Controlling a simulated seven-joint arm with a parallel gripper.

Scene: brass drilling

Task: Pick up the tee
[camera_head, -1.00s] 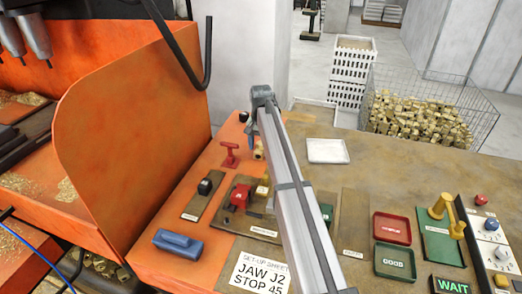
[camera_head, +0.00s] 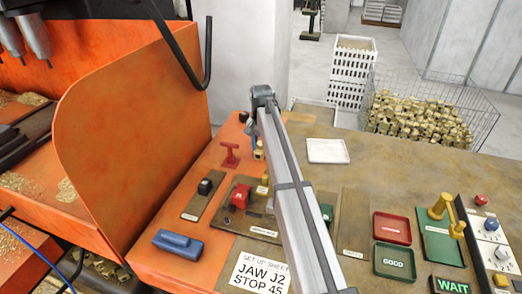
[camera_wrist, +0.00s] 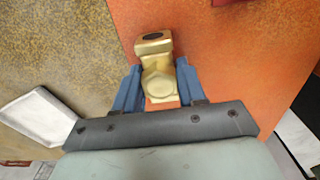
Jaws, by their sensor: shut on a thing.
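The brass tee (camera_wrist: 154,50) sits between the two blue fingers of my gripper (camera_wrist: 158,84) in the wrist view. One branch with a dark open end points away from the gripper, and a rounded hex-like part sits between the fingers. My gripper is shut on the tee, with a finger on each side. In the head view a small part of the brass tee (camera_head: 259,149) shows beside my arm, over the orange surface; the arm hides most of the gripper. I cannot tell how far the tee is above the surface.
A red tee-shaped piece (camera_head: 230,154) stands left of the gripper. A white tray (camera_head: 327,150) lies to the right. Fixtures with a black clamp (camera_head: 206,186) and a red clamp (camera_head: 240,195) stand in front. Red (camera_head: 391,228) and green (camera_head: 395,262) trays are at the right.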

